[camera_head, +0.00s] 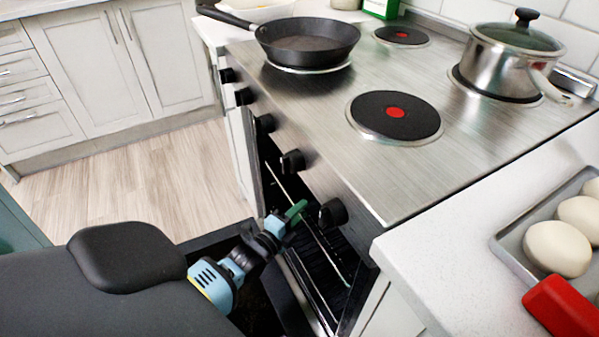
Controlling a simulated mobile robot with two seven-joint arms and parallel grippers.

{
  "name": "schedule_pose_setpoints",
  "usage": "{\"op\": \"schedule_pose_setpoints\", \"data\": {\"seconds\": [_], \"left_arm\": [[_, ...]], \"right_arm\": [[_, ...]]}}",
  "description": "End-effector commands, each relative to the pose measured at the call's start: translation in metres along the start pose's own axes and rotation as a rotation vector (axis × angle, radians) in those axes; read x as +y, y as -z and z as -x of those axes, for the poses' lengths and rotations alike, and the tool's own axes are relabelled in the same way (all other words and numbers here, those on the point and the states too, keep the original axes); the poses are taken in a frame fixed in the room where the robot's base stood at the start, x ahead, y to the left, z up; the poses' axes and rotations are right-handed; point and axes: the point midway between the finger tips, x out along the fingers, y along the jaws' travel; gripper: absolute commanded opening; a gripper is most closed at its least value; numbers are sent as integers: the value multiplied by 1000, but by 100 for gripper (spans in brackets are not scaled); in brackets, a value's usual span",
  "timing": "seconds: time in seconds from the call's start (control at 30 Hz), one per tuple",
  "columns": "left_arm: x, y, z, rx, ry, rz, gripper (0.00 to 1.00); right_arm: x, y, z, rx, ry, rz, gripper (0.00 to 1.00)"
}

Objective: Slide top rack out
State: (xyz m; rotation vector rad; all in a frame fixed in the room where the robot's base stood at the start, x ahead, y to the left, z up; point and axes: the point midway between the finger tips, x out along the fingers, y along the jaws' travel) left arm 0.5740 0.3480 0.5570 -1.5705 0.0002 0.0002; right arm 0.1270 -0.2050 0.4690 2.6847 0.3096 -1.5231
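The oven (330,200) stands below the steel cooktop, with its front open. Inside its dark opening, thin metal bars of a rack (318,234) show; the upper rack's full outline is partly hidden by the front panel and my gripper. My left gripper (294,214) comes in from the lower left. Its green fingertips are at the oven opening, just below the knobs and close to the rack's front. I cannot tell whether they touch the rack or how far apart they are. My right gripper is not in view.
Knobs (292,162) stick out along the oven's front panel. A black frying pan (308,42) and a lidded steel pot (507,62) stand on the cooktop. Floor (150,180) is clear at left.

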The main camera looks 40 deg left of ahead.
Motion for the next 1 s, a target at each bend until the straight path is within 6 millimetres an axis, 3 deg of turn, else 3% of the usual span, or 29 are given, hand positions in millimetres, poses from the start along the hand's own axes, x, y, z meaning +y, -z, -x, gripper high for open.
{"op": "schedule_pose_setpoints", "data": {"seconds": [0.3,0.57,1.0], "left_arm": [[0,0,-2,0,0,0,31],[0,0,-2,0,0,0,0],[-1,-4,8,-1,-2,-1,0]], "right_arm": [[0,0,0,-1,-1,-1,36],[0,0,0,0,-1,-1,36],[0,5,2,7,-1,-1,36]]}}
